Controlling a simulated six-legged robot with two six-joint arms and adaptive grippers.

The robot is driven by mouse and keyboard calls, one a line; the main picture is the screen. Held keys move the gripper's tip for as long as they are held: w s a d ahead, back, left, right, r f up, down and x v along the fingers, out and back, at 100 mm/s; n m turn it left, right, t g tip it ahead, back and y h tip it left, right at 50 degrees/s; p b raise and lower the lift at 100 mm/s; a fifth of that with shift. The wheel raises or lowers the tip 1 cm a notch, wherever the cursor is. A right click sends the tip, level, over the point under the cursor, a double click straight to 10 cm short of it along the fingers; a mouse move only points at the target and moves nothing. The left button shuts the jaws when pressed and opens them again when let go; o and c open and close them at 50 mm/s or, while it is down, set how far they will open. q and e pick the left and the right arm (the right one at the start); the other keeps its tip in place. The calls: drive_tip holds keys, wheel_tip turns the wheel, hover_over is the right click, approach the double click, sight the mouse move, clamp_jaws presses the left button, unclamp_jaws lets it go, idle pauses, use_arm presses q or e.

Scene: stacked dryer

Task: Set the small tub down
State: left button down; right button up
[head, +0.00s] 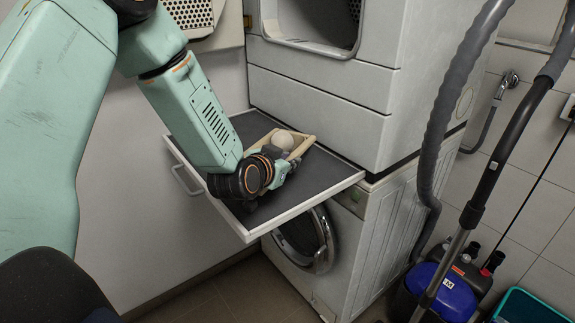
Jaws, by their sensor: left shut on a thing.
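The small tub (304,147) is beige and open-topped, with a pale round ball (283,140) in it. It is over the dark surface of the pull-out shelf (322,178), between the dryer and the washer. My left gripper (291,161) is shut on the near side of the tub. The gripper and wrist hide part of the tub, and I cannot tell whether its bottom touches the shelf. My right gripper is not in view.
The shelf has a light rim and a handle (183,180) at left; its right part is bare. The dryer (330,85) rises behind, and the washer door (305,240) is below. A vacuum cleaner (440,290) with hoses stands at right, beside a teal basket (525,308).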

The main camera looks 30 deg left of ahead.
use_arm(q)
drive_tip(key=shift+w+f, duration=0.15)
drive_tip(key=shift+f, duration=0.2)
drive_tip(key=c, duration=1.2)
unclamp_jaws()
drive_tip(key=p+v, duration=0.4)
drive_tip(key=v, duration=0.8)
drive_tip(key=shift+a, duration=0.1)
